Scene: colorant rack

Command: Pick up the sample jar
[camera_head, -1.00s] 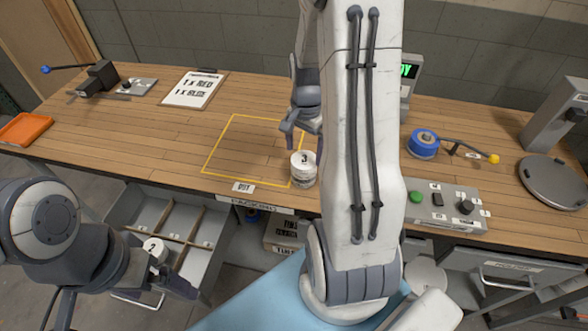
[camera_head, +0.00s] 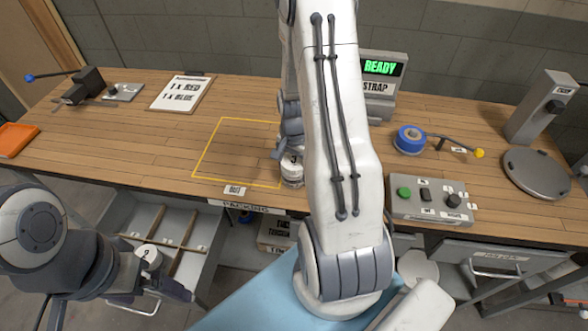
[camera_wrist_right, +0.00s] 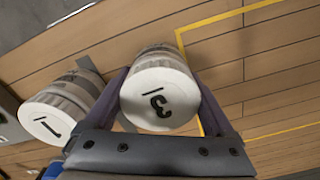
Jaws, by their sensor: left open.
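A white sample jar marked 3 (camera_head: 292,174) stands on the bench by the front edge, at the yellow outline's right front corner. My right gripper (camera_head: 286,150) is down at it, partly hidden behind my right arm. In the right wrist view this jar (camera_wrist_right: 158,95) is between the two fingers of my right gripper (camera_wrist_right: 161,78). I cannot tell whether they press on it. A second jar marked 1 (camera_wrist_right: 55,112) stands beside it, outside the fingers. A jar marked 2 (camera_head: 149,256) is low at the left, by my open left gripper (camera_head: 160,272).
A divided drawer (camera_head: 190,222) stands open below the bench. The yellow outline (camera_head: 206,148) encloses bare wood. A sign (camera_head: 182,92) lies behind it. A READY screen (camera_head: 381,70), a blue roll (camera_head: 409,139) and a button box (camera_head: 430,200) are at the right.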

